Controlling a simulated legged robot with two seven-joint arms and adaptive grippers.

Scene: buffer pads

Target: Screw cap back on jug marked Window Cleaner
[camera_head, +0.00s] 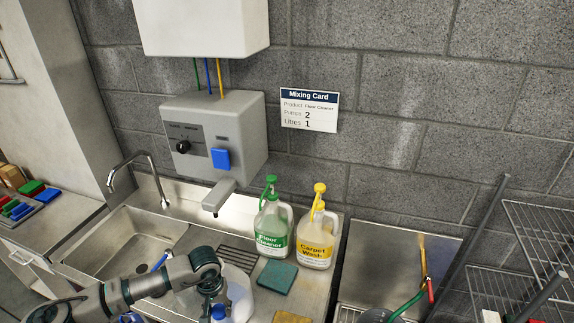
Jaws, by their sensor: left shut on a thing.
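My left gripper (214,297) reaches in from the lower left and points down over the sink counter. It is shut on a small blue piece (218,312) that looks like a cap. A whitish jug (241,296) stands just right of and behind the gripper, partly hidden by it. No label on this jug is readable, so I cannot confirm that it is the Window Cleaner one. I cannot tell whether the blue piece touches the jug's neck. My right gripper is out of view.
A green-topped Floor Cleaner jug (272,228) and a yellow-topped Carpet Wash jug (316,238) stand behind. A green pad (277,277) and a tan sponge (292,317) lie to the right. A dispenser nozzle (217,197) overhangs the drain grate (238,256). The sink basin (125,243) is left.

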